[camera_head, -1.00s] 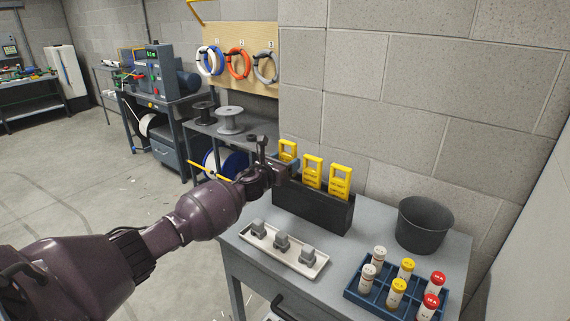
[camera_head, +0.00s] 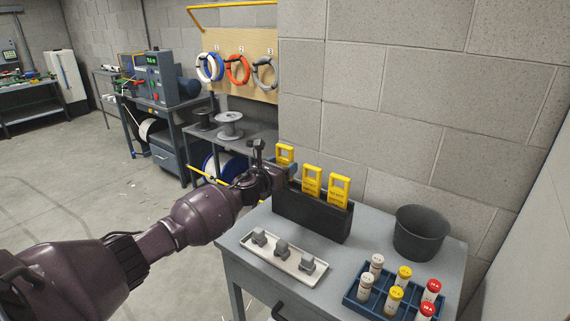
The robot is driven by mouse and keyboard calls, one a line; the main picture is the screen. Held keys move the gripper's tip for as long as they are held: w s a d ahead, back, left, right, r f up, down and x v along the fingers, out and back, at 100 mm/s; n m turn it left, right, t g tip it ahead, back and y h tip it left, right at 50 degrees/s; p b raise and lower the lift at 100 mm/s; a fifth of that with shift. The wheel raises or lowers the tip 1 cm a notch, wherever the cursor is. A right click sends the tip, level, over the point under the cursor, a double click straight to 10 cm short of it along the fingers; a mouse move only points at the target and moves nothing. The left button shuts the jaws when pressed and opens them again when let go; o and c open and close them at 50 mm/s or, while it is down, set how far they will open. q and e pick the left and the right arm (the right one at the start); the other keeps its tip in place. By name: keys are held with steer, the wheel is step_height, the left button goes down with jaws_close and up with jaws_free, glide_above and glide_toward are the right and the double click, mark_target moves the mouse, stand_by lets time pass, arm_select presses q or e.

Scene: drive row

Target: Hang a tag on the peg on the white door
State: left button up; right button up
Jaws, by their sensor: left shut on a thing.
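Several yellow tags, each with a square hole at the top, are at the black holder on the grey table. The middle tag (camera_head: 311,181) and the right tag (camera_head: 339,191) stand upright in the black holder (camera_head: 312,217). My left gripper (camera_head: 272,172) is at the holder's left end, shut on the left tag (camera_head: 285,153). That tag's top shows above the gripper and sits higher than the others. Its lower part is hidden, so I cannot tell whether it is clear of the holder. My right gripper is out of view. I see no peg.
In front of the holder lies a white tray (camera_head: 252,253) with grey blocks. A dark bucket (camera_head: 418,235) and a blue rack (camera_head: 369,309) of capped vials stand at the right. A block wall rises behind. A white cabinet (camera_head: 67,77) stands far left, across open floor.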

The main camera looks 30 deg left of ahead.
arm_select(q)
steer(key=shift+s+a+r+p, duration=0.1)
steer(key=shift+s+r+p, duration=0.1)
steer(key=shift+s+p, duration=0.35)
steer(key=shift+s+r+p, duration=0.2)
steer(key=shift+s+r, duration=0.05)
steer(key=shift+s, duration=0.6)
steer(key=shift+s+a+r+p, duration=0.1)
steer(key=shift+s+r+p, duration=0.1)
steer(key=shift+s+p, duration=0.35)
steer(key=s, duration=0.2)
steer(key=shift+s+r+p, duration=0.2)
steer(key=shift+s+p, duration=0.2)
